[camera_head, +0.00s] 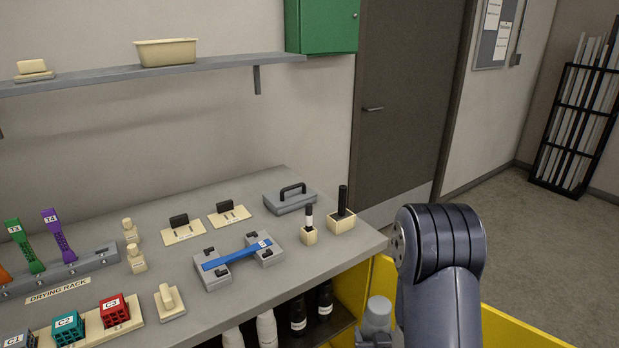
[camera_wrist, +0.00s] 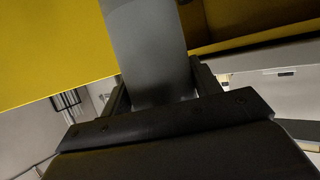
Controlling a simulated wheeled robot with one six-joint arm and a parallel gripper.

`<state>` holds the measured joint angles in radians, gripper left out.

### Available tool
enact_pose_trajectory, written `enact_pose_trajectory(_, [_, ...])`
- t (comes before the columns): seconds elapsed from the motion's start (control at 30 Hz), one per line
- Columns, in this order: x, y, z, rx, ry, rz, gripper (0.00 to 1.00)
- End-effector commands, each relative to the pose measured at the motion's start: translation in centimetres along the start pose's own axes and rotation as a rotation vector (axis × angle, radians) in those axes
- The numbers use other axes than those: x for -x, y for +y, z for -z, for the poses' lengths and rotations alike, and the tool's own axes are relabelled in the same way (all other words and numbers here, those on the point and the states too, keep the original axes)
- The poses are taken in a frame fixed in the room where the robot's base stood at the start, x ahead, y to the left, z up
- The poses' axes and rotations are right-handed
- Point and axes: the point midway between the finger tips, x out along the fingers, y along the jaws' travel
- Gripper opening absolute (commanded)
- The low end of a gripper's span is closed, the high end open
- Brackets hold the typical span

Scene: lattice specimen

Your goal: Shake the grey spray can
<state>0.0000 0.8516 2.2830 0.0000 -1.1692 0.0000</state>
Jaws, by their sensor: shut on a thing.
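The grey spray can (camera_wrist: 146,45) fills the upper middle of the wrist view, between the two fingers of my gripper (camera_wrist: 160,84). My gripper is shut on it. Its far end runs out of the top of that view. In the camera_head view a grey rounded top, which looks like the can (camera_head: 377,312), shows at the bottom edge, just left of my dark arm. It is in front of the yellow bench side. The rest of the can and most of my gripper are out of sight there.
The grey bench (camera_head: 215,300) holds a blue strip in a clamp fixture (camera_head: 237,263), a drying rack (camera_head: 75,270) and small blocks. White and dark bottles (camera_head: 298,315) stand on a shelf below. The yellow bench side (camera_head: 510,325) is close to my arm. Open floor lies right.

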Motion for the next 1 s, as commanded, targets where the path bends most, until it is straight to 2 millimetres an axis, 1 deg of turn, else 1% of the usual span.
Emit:
enact_pose_trajectory(0.03, [-0.4, 0.0, -1.1, 0.000, -0.006, 0.000, 0.25])
enact_pose_trajectory(0.1, [-1.0, 0.0, -2.4, 0.000, -0.004, 0.000, 0.25])
enact_pose_trajectory(0.17, [-1.2, 0.0, -3.1, 0.000, -0.002, 0.000, 0.25])
enact_pose_trajectory(0.2, [-1.3, 0.0, -3.2, 0.000, 0.001, 0.000, 0.25])
enact_pose_trajectory(0.23, [-1.2, 0.0, -2.9, 0.000, 0.004, 0.000, 0.25])
enact_pose_trajectory(0.3, [-0.7, 0.0, -1.3, 0.000, 0.013, 0.000, 0.25])
enact_pose_trajectory(0.53, [1.0, 0.0, 2.8, 0.000, 0.014, 0.000, 0.25])
enact_pose_trajectory(0.6, [1.4, 0.0, 3.6, 0.000, 0.010, 0.000, 0.25])
enact_pose_trajectory(0.63, [1.5, 0.0, 3.7, 0.000, 0.007, 0.000, 0.25])
enact_pose_trajectory(0.67, [1.4, 0.0, 3.5, 0.000, 0.004, 0.000, 0.25])
enact_pose_trajectory(1.0, [-1.1, 0.0, -2.8, 0.000, -0.005, 0.000, 0.25])
